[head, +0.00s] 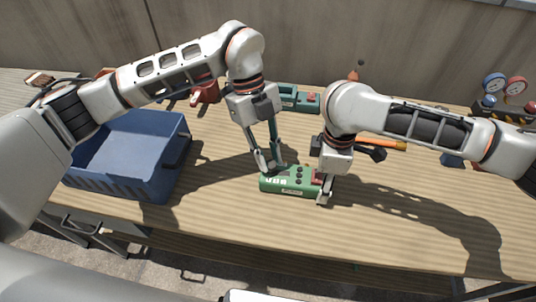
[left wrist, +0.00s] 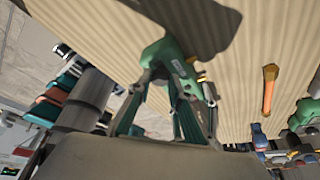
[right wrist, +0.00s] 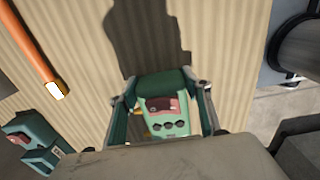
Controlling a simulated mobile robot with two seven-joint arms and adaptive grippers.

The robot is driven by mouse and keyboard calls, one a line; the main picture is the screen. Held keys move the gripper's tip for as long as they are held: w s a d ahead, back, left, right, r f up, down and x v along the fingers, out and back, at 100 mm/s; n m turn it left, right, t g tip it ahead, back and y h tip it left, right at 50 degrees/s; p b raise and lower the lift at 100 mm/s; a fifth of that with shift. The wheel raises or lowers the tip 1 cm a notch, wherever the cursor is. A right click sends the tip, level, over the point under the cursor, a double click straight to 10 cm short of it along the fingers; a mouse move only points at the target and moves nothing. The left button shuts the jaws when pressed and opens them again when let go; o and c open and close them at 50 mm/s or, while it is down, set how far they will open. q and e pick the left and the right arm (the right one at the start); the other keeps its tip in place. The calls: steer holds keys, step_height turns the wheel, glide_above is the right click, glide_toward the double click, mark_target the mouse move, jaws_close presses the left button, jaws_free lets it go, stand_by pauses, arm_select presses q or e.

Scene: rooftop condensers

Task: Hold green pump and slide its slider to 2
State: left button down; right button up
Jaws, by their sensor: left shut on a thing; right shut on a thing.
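The green pump (head: 285,188) lies on the wooden table near its front edge. It has black buttons and a red part (head: 317,178) near its right end. My left gripper (head: 268,166) is shut on the pump's left part; the pump (left wrist: 165,52) also shows between its fingers in the left wrist view. My right gripper (head: 325,192) is at the pump's right end. In the right wrist view its fingers flank a wide dark green end piece (right wrist: 162,80), beside the red part and buttons. Slider marks are too small to read.
A blue crate (head: 115,185) stands at the left. A similar teal device (head: 305,102) lies behind my arms. An orange-handled hammer (head: 385,145) lies right of the pump. Red and blue gauges (head: 505,85) stand at the back right. The table's front right is clear.

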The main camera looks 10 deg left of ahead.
arm_select(q)
steer(key=shift+d, duration=1)
steer(key=c, duration=1.8)
jaws_free()
steer(key=shift+a, duration=0.1)
steer(key=v, duration=1.2)
arm_select(e)
steer(key=o, duration=1.7)
steer(key=shift+o, duration=0.4)
steer(key=o, duration=0.4)
